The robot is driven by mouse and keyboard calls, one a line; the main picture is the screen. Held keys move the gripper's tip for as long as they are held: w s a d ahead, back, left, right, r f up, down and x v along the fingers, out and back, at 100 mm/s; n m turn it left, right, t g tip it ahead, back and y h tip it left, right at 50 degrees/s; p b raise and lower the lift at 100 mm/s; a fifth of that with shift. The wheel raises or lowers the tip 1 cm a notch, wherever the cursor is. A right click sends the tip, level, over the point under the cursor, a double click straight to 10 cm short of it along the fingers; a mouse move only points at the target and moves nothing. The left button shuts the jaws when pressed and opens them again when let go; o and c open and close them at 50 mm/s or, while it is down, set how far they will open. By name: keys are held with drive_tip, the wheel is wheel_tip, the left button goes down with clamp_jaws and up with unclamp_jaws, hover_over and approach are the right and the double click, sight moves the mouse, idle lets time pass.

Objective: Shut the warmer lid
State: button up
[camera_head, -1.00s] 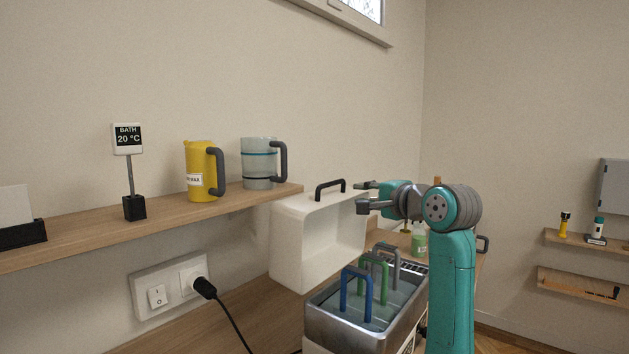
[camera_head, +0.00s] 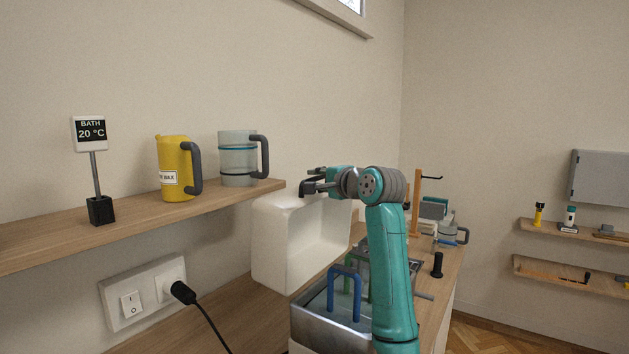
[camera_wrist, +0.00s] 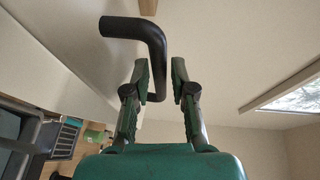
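The warmer is a metal-rimmed bath (camera_head: 318,324) at the lower middle of the head view. Its white lid (camera_head: 285,245) stands raised at the back of the bath, hollow side facing it. The lid's black handle (camera_wrist: 157,45) shows clearly in the wrist view; in the head view my gripper partly hides it. My gripper (camera_head: 312,186) is at the lid's top edge. In the wrist view its fingers (camera_wrist: 160,76) stand apart with the handle between them, and a gap shows beside the bar. Whether a finger touches the handle I cannot tell.
Blue (camera_head: 344,292) and green handles stand up from the bath, below the raised lid. A wall shelf (camera_head: 130,222) at left carries a yellow jug (camera_head: 175,168), a clear jug (camera_head: 238,160) and a bath sign (camera_head: 90,134).

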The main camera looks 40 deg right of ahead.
drive_tip(key=shift+w, duration=0.55)
clamp_jaws()
drive_tip(key=shift+f, duration=0.1)
drive_tip(key=shift+s, duration=0.15)
